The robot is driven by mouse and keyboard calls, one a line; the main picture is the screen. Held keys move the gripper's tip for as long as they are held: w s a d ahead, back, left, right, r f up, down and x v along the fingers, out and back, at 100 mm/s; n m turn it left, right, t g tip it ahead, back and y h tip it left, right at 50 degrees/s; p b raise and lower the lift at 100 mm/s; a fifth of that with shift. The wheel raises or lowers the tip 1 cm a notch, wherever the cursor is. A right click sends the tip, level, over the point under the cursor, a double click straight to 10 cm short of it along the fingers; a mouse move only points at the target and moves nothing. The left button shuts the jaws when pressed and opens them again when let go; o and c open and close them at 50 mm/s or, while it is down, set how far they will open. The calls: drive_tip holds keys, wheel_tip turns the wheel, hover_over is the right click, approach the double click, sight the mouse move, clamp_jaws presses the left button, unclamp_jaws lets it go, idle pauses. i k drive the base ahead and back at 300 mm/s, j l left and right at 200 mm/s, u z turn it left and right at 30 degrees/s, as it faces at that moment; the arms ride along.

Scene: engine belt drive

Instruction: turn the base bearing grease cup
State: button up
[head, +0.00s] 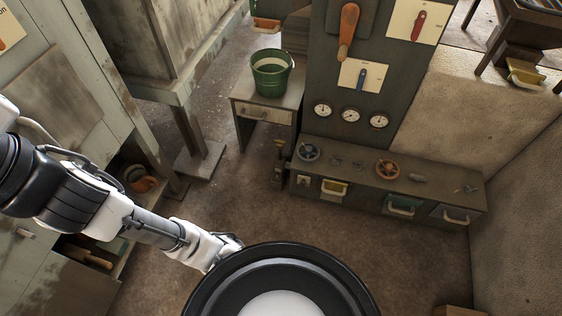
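A small brass-coloured cup-like fitting (279,146) tops a short dark post at the left end of the low dark bench. It may be the base bearing grease cup, but it is too small to be sure. My gripper (232,243) is at the lower middle of the head view, at the end of my white and black arm. It is well in front of the post and apart from it. Its fingers are small and partly hidden, so I cannot tell whether they are open or hold anything.
The low bench (345,205) carries a grey handwheel (308,152) and an orange handwheel (387,169). Gauges (351,115) and levers sit on the panel above. A green bucket (272,75) stands on a small table (250,108). The floor (240,195) between is clear; cabinets line the left.

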sight(280, 143)
drive_tip(key=i+j, duration=0.3)
drive_tip(key=i, duration=0.25)
drive_tip(key=i+j, duration=0.3)
drive_tip(key=i, duration=0.2)
drive_tip(key=i+j, duration=0.15)
drive_tip(key=i, duration=0.35)
